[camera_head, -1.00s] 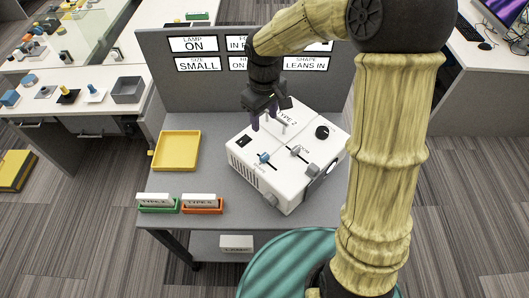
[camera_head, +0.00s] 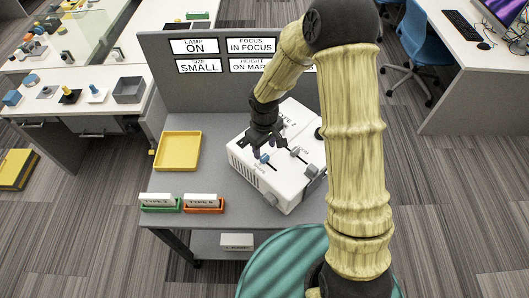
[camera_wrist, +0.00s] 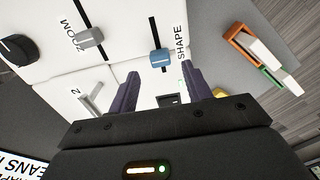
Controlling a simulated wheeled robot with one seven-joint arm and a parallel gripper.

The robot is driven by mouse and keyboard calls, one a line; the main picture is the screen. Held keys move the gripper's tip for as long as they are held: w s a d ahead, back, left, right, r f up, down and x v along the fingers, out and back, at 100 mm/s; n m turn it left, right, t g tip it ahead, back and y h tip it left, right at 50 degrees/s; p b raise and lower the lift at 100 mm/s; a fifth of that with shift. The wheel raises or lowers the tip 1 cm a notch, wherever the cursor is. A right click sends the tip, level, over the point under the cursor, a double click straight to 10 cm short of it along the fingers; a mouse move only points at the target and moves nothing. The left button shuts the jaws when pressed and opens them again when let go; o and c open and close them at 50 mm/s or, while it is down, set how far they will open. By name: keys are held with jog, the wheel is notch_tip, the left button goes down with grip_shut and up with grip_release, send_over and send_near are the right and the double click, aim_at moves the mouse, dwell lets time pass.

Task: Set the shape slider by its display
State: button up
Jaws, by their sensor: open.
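The shape slider has a blue knob (camera_wrist: 160,60) in a black slot beside the label "SHAPE" on a white box (camera_head: 283,199). The knob also shows in the head view (camera_head: 264,158). My gripper (camera_wrist: 161,76) is open, its dark fingers spread to either side, with the knob just beyond the fingertips, in line with the gap and apparently untouched. In the head view my gripper (camera_head: 263,150) is low over the knob. The shape display is hidden behind my arm in the head view; a cut-off display (camera_wrist: 18,168) reading "EANS I" shows in the wrist view.
A grey zoom slider knob (camera_wrist: 90,38) and a black dial (camera_wrist: 17,49) are on the same box. Other displays (camera_head: 200,66) stand on the panel behind. A yellow tray (camera_head: 160,164), a green holder (camera_head: 160,208) and an orange holder (camera_head: 203,209) stand left on the grey table.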

aim_at(265, 156)
jog(key=shift+f+p, duration=0.35)
jog(key=shift+f, duration=2)
grip_shut()
